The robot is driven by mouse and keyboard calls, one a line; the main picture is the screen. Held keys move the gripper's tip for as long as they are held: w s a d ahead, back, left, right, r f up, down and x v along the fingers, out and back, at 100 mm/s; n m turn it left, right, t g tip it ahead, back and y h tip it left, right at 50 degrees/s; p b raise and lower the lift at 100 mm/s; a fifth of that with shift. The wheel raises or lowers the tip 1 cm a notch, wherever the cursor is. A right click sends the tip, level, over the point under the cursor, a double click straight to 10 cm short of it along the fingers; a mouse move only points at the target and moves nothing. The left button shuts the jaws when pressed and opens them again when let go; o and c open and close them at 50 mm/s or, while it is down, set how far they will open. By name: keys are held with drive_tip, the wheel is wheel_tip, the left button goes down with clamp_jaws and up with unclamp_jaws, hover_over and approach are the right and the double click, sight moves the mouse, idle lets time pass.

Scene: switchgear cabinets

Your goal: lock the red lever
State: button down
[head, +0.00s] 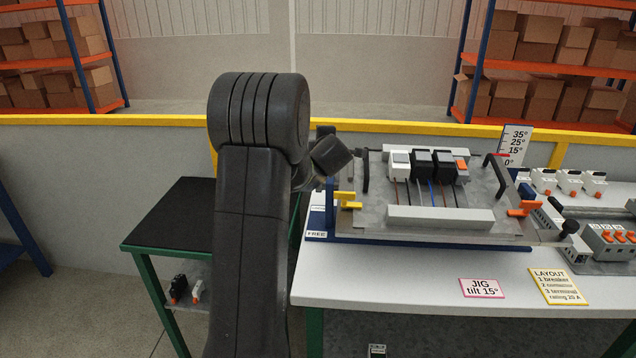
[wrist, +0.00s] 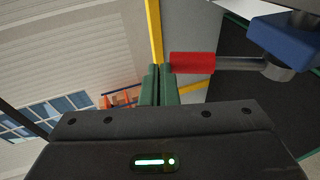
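The red lever (wrist: 192,63) shows in the wrist view as a red grip on a grey metal rod, which runs right to a blue block (wrist: 290,42). I cannot make the red lever out in the head view, where my arm covers part of the jig's left side. My gripper (wrist: 158,70) has two green fingers close together, with nothing seen between them. The fingertips lie just left of the red grip's end in the wrist view; I cannot tell whether they touch it. In the head view my gripper is hidden behind my arm.
The tilted jig plate (head: 380,223) on the white table (head: 400,275) carries several modules, a yellow lever (head: 347,200) and an orange lever (head: 524,205). A "FREE" label (head: 316,234) is at its left corner. A dark-topped bench (head: 170,225) stands left; more breakers (head: 610,238) are right.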

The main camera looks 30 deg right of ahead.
drive_tip(key=shift+w+d+r, duration=0.1)
drive_tip(key=shift+w+r, duration=0.1)
drive_tip(key=shift+r, duration=0.05)
idle(0.5)
